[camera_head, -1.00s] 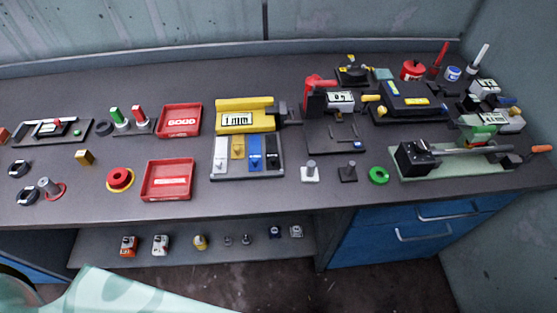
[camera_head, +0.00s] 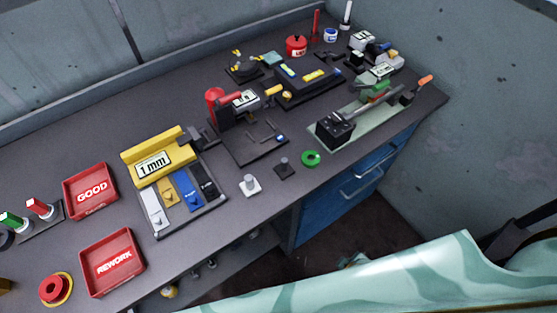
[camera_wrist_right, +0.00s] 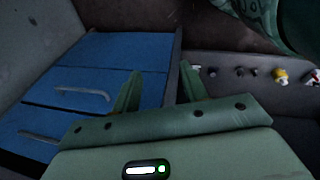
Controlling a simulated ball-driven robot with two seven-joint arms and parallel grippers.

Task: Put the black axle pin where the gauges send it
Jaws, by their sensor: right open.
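In the head view, a dark pin on a square black base (camera_head: 284,170) stands upright near the bench's front edge. A similar pin on a white base (camera_head: 250,187) stands to its left. A yellow gauge marked 1 mm (camera_head: 153,165) and a red and black gauge with a small display (camera_head: 216,104) stand behind them. Red trays read GOOD (camera_head: 92,210) and REWORK (camera_head: 133,285) at the left. My right gripper (camera_wrist_right: 160,88) is open and empty in the right wrist view, in front of the bench, apart from the pins. My left gripper is not in view.
A press-like fixture (camera_head: 335,130) with a long lever is farther right. Blue drawers (camera_wrist_right: 110,70) with handles face my right gripper, beside a shelf with several small parts.

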